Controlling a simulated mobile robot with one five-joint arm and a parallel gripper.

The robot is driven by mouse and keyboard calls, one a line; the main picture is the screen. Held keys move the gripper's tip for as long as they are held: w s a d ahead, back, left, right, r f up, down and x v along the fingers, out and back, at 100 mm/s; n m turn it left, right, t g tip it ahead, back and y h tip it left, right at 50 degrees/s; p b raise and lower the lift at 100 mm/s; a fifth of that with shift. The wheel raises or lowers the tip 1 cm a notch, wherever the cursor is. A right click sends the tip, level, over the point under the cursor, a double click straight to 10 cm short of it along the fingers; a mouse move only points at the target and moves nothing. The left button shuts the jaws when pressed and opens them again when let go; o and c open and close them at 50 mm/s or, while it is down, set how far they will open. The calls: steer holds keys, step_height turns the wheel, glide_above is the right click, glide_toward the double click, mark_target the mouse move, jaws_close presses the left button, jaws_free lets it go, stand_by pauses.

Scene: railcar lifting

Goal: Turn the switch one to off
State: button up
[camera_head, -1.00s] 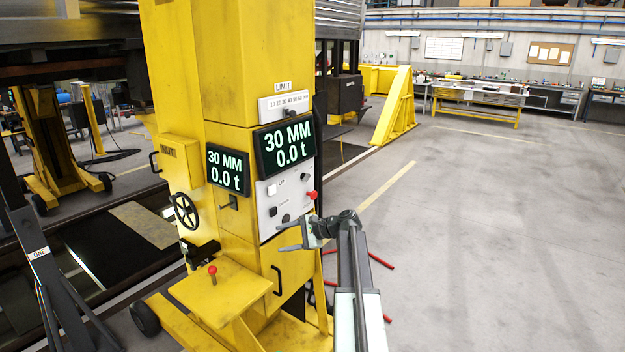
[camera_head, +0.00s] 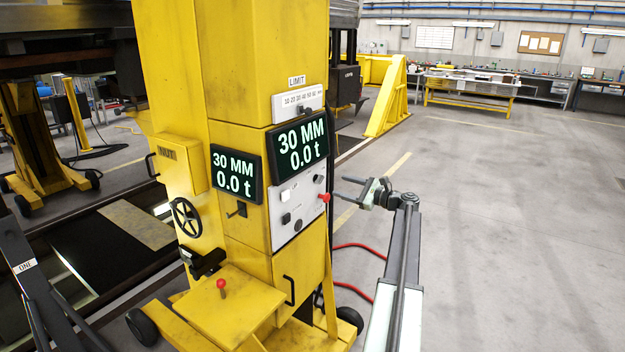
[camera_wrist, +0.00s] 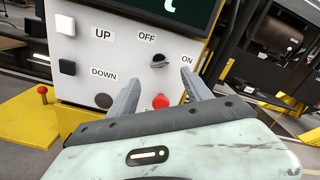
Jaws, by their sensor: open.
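A black rotary switch (camera_wrist: 160,61) sits on the white control panel (camera_wrist: 75,87), between the labels OFF and ON in the wrist view. Its handle appears to point right, toward ON. It also shows small on the panel in the head view (camera_head: 318,179). My gripper (camera_wrist: 161,74) is open and empty, its fingers to either side of the switch in the picture. In the head view my gripper (camera_head: 339,187) is just right of the panel, apparently apart from it. A red mushroom button (camera_wrist: 160,101) sits below the switch, partly between the fingers.
A white button (camera_wrist: 65,25) marked UP, a black button (camera_wrist: 67,67) marked DOWN and a dark round part (camera_wrist: 103,101) share the panel. Displays (camera_head: 301,147) reading 30 MM and 0.0 t sit above. The yellow column (camera_head: 240,60) is on the left; open floor lies right.

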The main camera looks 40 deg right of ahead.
mark_target(319, 179)
steer(key=x, duration=0.8)
steer(key=shift+c, duration=0.4)
